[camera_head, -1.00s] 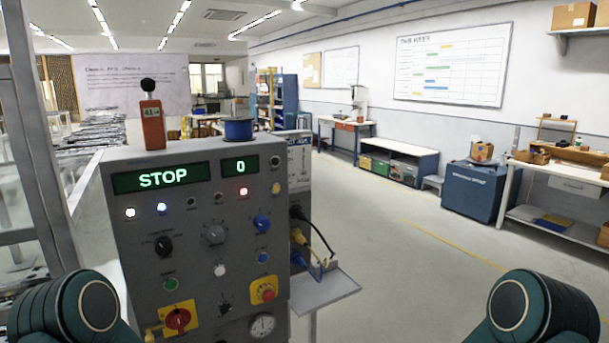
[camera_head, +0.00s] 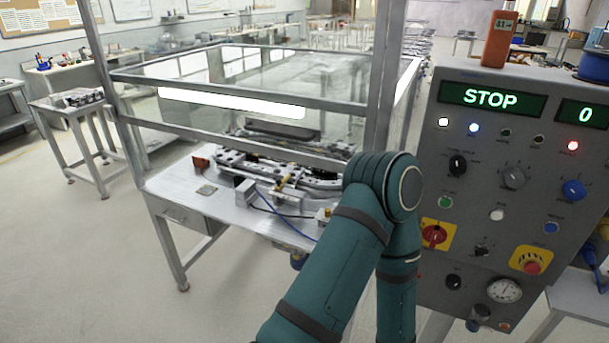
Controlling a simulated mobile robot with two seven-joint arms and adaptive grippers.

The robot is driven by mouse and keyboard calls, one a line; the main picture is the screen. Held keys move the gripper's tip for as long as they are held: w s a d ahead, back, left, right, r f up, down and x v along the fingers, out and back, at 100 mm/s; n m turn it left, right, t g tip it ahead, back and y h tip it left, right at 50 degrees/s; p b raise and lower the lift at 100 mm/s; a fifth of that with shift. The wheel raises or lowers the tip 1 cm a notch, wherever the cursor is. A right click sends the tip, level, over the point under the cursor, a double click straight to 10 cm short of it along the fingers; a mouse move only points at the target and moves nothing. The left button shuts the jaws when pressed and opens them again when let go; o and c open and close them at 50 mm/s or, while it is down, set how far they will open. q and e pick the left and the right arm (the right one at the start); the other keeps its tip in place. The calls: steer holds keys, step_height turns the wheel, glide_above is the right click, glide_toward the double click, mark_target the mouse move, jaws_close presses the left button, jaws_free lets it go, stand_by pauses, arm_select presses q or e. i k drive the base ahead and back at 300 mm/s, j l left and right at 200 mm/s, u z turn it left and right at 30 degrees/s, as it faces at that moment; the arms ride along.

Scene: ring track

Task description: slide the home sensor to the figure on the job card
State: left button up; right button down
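The ring track (camera_head: 320,180) lies on a white table inside a framed clear guard. Small fittings with a blue cable sit at its near left part; I cannot tell for certain which is the home sensor. The control panel (camera_head: 505,190) at the right reads STOP and 0. One green arm of mine rises from the bottom middle, in front of the track's right part. Neither gripper shows.
The guard's metal post (camera_head: 385,75) stands upright before the track. The table's front edge (camera_head: 215,222) is open below the guard. A small side table (camera_head: 75,105) stands at the left. The floor (camera_head: 90,260) at lower left is clear.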

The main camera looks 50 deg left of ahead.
mark_target(280, 183)
steer(key=u, duration=1.95)
steer(key=i+l+z, duration=0.15)
steer(key=i, duration=0.25)
steer(key=i+l+z, duration=0.15)
steer(key=i, duration=0.2)
